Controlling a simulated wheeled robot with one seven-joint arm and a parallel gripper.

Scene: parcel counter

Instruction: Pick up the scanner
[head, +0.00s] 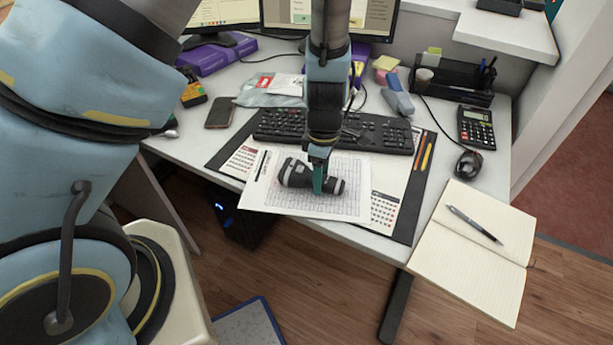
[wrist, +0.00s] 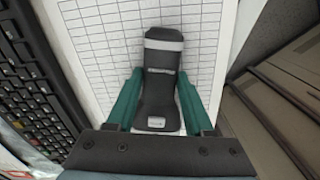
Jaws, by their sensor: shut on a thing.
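The scanner (head: 296,174), a black body with light grey bands, is at the printed sheet (head: 262,196) near the desk's front edge. My gripper (head: 319,184) comes down from above with its green fingers on either side of the scanner's body and is shut on it. In the wrist view the scanner (wrist: 160,73) lies lengthwise between the two fingers (wrist: 158,100), with a grey band at its far end and a small pale label at its near end. I cannot tell whether it touches the sheet or is just above it.
A keyboard (head: 375,134) lies just behind. A mouse (head: 468,164), calculator (head: 477,125) and open notebook (head: 455,262) with a pen are to the right. A phone (head: 220,112) and plastic bag (head: 272,90) are to the left. Monitors stand at the back.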

